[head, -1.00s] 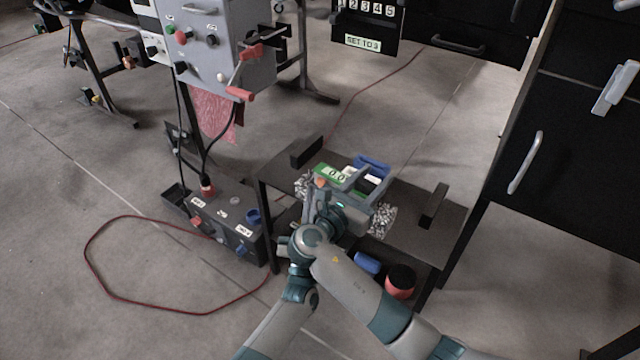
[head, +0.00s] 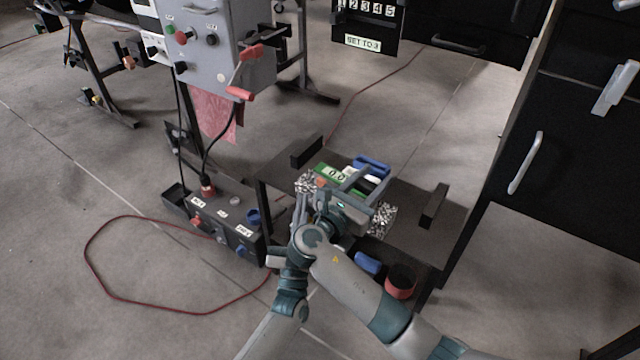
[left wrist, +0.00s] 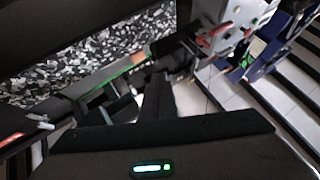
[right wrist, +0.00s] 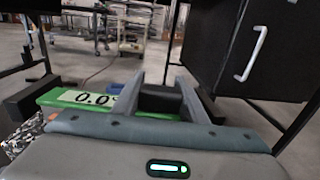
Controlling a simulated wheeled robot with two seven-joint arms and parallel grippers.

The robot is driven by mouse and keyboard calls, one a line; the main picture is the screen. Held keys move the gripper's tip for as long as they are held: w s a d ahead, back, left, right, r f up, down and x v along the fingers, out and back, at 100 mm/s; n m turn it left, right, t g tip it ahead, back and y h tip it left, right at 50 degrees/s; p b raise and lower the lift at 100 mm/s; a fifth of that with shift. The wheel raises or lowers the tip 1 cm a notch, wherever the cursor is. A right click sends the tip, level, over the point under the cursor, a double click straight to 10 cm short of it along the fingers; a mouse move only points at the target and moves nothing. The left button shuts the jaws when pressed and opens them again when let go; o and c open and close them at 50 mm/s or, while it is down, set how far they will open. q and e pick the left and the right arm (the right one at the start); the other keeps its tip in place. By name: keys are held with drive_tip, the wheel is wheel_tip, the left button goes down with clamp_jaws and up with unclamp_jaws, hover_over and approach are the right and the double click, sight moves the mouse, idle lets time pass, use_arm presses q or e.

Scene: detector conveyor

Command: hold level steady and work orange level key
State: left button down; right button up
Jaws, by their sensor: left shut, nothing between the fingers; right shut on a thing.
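The green level (head: 323,170) lies on the dark low stand, its display (head: 337,174) reading 0.0. It also shows in the right wrist view (right wrist: 55,96). The orange key (head: 320,182) sits at its near-left end and shows in the left wrist view (left wrist: 139,56). My right gripper (head: 368,178) is shut on the level, partly covering its middle; its fingers also show in the right wrist view (right wrist: 160,84). My left gripper (head: 301,202) is shut and empty, just left of and below the key.
The stand (head: 420,218) has raised dark blocks at both ends. Speckled grey patches (head: 382,220) flank the level. A dark control box (head: 226,220) with knobs stands on the left. A red cable loops on the floor. A black cabinet (head: 560,130) rises on the right.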

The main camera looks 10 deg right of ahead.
use_arm(q)
drive_tip(key=shift+s+a, duration=0.65)
drive_tip(key=shift+a, duration=0.05)
use_arm(e)
drive_tip(key=shift+f, duration=0.1)
drive_tip(key=o, duration=1.3)
drive_tip(key=shift+a, duration=0.15)
drive_tip(key=v, duration=1.1)
drive_tip(key=shift+s+a, duration=0.25)
drive_tip(key=shift+s, duration=0.1)
